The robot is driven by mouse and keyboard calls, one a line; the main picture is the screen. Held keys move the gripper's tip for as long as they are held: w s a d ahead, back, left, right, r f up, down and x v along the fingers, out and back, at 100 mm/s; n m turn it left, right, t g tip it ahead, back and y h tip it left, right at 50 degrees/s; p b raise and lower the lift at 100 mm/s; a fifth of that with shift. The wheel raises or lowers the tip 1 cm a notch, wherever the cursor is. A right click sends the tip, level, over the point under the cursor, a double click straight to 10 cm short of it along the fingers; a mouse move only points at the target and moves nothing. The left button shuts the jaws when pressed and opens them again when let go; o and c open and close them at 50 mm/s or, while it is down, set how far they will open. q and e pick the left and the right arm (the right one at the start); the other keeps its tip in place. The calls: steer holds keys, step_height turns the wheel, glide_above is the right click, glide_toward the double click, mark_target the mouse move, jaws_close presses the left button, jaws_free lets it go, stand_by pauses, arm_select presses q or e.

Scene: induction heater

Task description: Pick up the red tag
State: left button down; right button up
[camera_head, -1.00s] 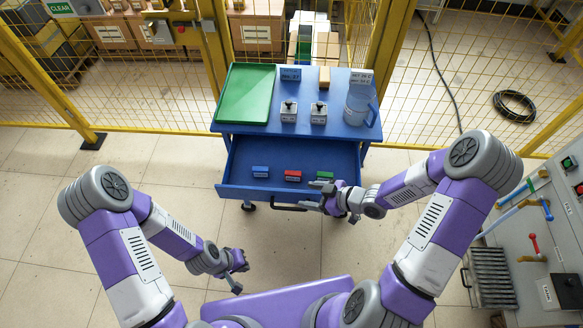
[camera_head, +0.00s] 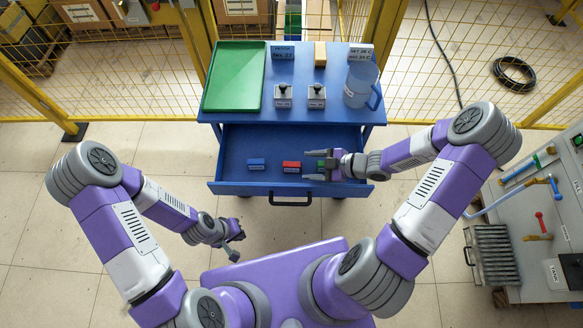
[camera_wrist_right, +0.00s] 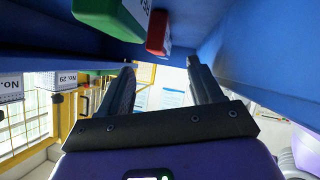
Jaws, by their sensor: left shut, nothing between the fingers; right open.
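The red tag (camera_head: 291,167) lies in the open blue drawer (camera_head: 230,177), between the blue tag (camera_head: 257,164) and the green tag (camera_head: 322,162). My right gripper (camera_head: 307,166) is open over the drawer's right part. Its fingers point left toward the red tag and partly cover the green tag. In the right wrist view, the red tag (camera_wrist_right: 158,32) shows near the top beyond the open fingers, with the green tag (camera_wrist_right: 108,14) beside it. Nothing is between the fingers. My left gripper (camera_head: 236,240) is shut and empty, in front of the cart and away from the drawer.
The blue cart top (camera_head: 340,105) holds a green tray (camera_head: 234,80), two small grey boxes (camera_head: 283,96) and a clear blue jug (camera_head: 361,85). A grey control bench (camera_head: 530,215) stands at the right. A yellow mesh fence (camera_head: 140,85) runs behind the cart.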

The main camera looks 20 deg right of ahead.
mark_target(296, 166)
steer(key=x, duration=0.2)
steer(key=shift+w+a+f+b, duration=0.1)
steer(key=shift+a+f+b, duration=0.1)
steer(key=shift+f+b, duration=0.2)
steer(key=b+x, duration=0.2)
steer(key=x, duration=0.3)
jaws_close()
